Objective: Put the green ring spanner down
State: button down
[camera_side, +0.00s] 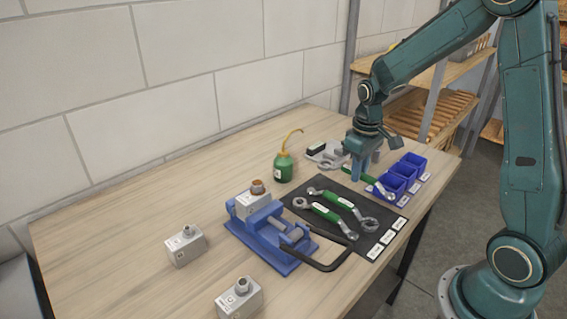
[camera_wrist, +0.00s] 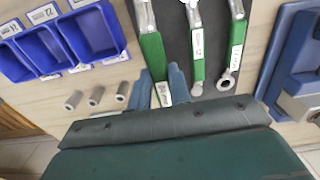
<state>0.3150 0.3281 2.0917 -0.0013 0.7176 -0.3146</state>
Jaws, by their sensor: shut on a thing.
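My gripper (camera_side: 357,172) is shut on a green ring spanner (camera_side: 377,187) at the far edge of the dark mat (camera_side: 385,222), beside the blue bins. In the wrist view my gripper's blue fingers (camera_wrist: 162,88) stand on both sides of this spanner's green handle (camera_wrist: 151,55). Its lower end is hidden by my gripper. I cannot tell whether it touches the mat. Two other green spanners, a nearer one (camera_side: 328,214) and a middle one (camera_side: 333,198), lie on the mat; they also show in the wrist view as a right one (camera_wrist: 236,45) and a middle one (camera_wrist: 197,45).
Three blue bins (camera_side: 402,172) stand right of the mat. Several grey cylinders (camera_wrist: 97,97) lie near them. A blue vise (camera_side: 270,238) holding a metal block (camera_side: 247,205) stands left of the mat. A green oil can (camera_side: 283,168) stands behind. Two metal blocks (camera_side: 185,246) sit front left.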

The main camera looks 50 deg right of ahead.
jog(key=shift+f, duration=2.75)
jog(key=shift+f, duration=0.1)
jog(key=c, duration=1.3)
grip_release()
notch_tip(320, 180, up, 12)
jog(key=shift+f, duration=0.1)
jog(key=shift+r, duration=0.2)
jog(key=shift+r, duration=0.1)
